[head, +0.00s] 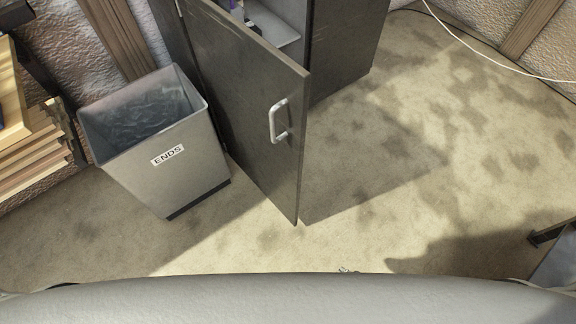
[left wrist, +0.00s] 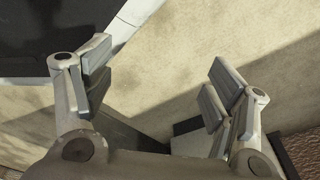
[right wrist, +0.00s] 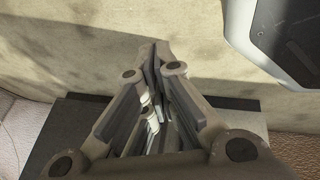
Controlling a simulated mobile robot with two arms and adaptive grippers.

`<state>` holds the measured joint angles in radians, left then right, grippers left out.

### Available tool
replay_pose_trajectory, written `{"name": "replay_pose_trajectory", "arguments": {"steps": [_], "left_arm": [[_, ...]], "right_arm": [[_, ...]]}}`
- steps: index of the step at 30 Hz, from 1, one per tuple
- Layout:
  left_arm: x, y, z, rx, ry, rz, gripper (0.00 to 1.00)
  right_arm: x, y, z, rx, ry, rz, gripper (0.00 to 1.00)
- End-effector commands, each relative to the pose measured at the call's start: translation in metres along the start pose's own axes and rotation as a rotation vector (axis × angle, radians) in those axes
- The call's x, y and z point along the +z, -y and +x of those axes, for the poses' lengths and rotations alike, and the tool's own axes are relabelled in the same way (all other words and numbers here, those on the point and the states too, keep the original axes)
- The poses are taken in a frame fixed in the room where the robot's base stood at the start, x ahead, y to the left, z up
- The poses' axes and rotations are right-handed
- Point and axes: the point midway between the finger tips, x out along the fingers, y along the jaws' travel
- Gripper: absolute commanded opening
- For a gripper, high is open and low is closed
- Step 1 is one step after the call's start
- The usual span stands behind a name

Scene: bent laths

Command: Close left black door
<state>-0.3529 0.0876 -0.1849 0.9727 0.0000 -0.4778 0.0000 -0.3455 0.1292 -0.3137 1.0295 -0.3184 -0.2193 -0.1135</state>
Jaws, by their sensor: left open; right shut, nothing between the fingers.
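The black door (head: 245,105) stands wide open in the head view, swung out from its hinge on the left side of the dark cabinet (head: 340,50). It has a pale bar handle (head: 278,121) near its free edge. In the right wrist view the right gripper (right wrist: 160,55) is shut and empty. My left gripper (left wrist: 158,88) is open and empty in the left wrist view; the head view does not show it.
A grey bin (head: 160,150) labelled ENDS stands just left of the door. Stacked boards (head: 35,150) are at the far left. A white cable (head: 480,55) runs at the upper right. The floor (head: 400,190) right of the door is clear.

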Motion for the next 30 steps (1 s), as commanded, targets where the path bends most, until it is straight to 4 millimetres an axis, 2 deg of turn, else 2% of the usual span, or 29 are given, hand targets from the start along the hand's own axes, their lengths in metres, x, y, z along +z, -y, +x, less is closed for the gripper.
{"name": "replay_pose_trajectory", "arguments": {"steps": [1, 5, 8, 10, 14, 18, 21, 24, 27, 30], "left_arm": [[-0.007, 0.0, 0.005, -0.001, -0.007, -0.001, 0.78], [-0.028, 0.001, 0.006, -0.002, -0.021, -0.004, 0.78], [-0.048, 0.002, 0.004, -0.003, -0.036, -0.007, 0.78], [-0.064, 0.003, 0.001, -0.004, -0.048, -0.009, 0.78], [-0.09, 0.004, -0.012, -0.007, -0.067, -0.014, 0.78], [-0.113, 0.006, -0.032, -0.009, -0.088, -0.019, 0.78], [-0.123, 0.007, -0.047, -0.011, -0.1, -0.021, 0.78], [-0.13, 0.008, -0.062, -0.013, -0.11, -0.023, 0.78], [-0.134, 0.008, -0.072, -0.014, -0.116, -0.024, 0.78], [-0.135, 0.009, -0.078, -0.014, -0.117, -0.025, 0.78]], "right_arm": [[-0.013, -0.003, 0.005, 0.015, -0.035, -0.044, 0.0], [-0.058, -0.014, 0.005, 0.069, -0.137, -0.19, 0.0], [-0.105, -0.022, -0.002, 0.137, -0.242, -0.336, 0.0], [-0.143, -0.026, -0.014, 0.2, -0.327, -0.453, 0.0], [-0.212, -0.03, -0.051, 0.344, -0.481, -0.658, 0.0], [-0.273, -0.03, -0.11, 0.528, -0.628, -0.84, 0.0], [-0.304, -0.029, -0.155, 0.659, -0.709, -0.933, 0.0], [-0.323, -0.03, -0.194, 0.769, -0.763, -0.995, 0.0], [-0.334, -0.031, -0.222, 0.843, -0.793, -1.028, 0.0], [-0.339, -0.032, -0.236, 0.879, -0.806, -1.042, 0.0]]}}
